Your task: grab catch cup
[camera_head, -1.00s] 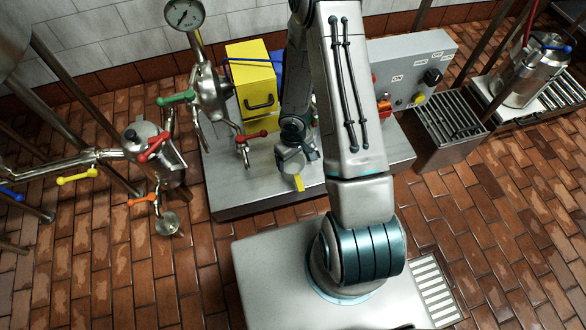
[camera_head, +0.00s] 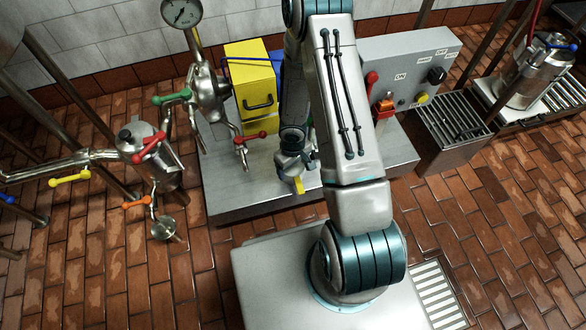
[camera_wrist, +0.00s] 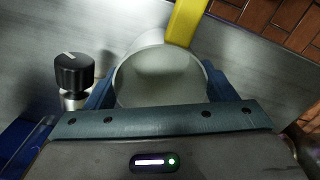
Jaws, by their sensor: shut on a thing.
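The catch cup (camera_wrist: 160,78) is a pale grey round cup with a yellow handle (camera_wrist: 187,22) at its far side. My gripper (camera_wrist: 160,92) is shut on it, with one blue finger on each side of the cup. In the head view my gripper (camera_head: 291,160) is low over the front part of the metal table (camera_head: 235,201), and the yellow handle (camera_head: 300,185) sticks out toward the front. The cup's body is mostly hidden there by my gripper. I cannot tell whether the cup touches the table.
A black knob (camera_wrist: 74,72) stands close to the left finger in the wrist view. A yellow box (camera_head: 252,80) and red-handled valve (camera_head: 248,138) stand left of my arm. A grey control panel (camera_head: 410,62) is at right. Pipes with coloured valves stand at left.

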